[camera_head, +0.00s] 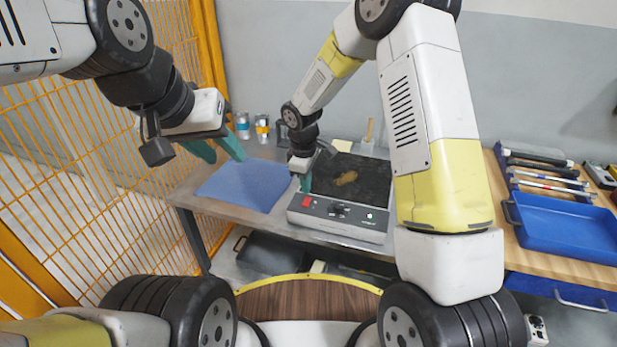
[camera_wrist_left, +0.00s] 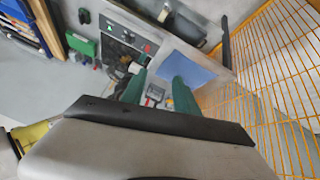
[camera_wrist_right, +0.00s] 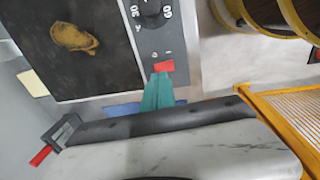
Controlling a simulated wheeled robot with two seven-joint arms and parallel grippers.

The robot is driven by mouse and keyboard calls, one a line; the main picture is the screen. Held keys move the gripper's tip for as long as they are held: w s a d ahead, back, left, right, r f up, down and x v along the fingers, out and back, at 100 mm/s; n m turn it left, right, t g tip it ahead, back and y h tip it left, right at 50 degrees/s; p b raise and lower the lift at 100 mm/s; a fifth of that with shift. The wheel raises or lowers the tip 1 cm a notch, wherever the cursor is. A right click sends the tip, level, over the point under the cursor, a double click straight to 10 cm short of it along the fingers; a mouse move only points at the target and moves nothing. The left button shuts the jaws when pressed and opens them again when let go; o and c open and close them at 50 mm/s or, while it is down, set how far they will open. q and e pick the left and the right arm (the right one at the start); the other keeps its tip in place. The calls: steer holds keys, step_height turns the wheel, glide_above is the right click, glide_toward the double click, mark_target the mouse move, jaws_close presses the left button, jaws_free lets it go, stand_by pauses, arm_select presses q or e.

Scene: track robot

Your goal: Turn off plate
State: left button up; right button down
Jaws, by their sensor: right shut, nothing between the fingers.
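The hot plate (camera_head: 338,217) stands on the metal table, with a black top (camera_head: 362,172), a knob, a red switch (camera_head: 307,201) at its front left and a lit green light (camera_head: 370,216) at its front right. The red switch (camera_wrist_right: 164,66) also shows in the right wrist view. My right gripper (camera_head: 306,184) is shut and empty, its green fingertips (camera_wrist_right: 160,77) at the edge of the red switch; whether they touch it I cannot tell. My left gripper (camera_head: 224,153) is open and empty, in the air left of the plate, above the blue mat.
A blue mat (camera_head: 243,185) lies left of the plate. A tan piece (camera_head: 346,178) lies on the black top. Cans (camera_head: 262,128) stand at the back. A blue tray (camera_head: 565,226) and tools lie on the wooden bench at right. A yellow mesh fence (camera_head: 90,160) stands at left.

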mark_target(306, 203)
step_height(306, 203, up, 10)
steer(key=shift+s, duration=0.3)
steer(key=shift+a, duration=0.1)
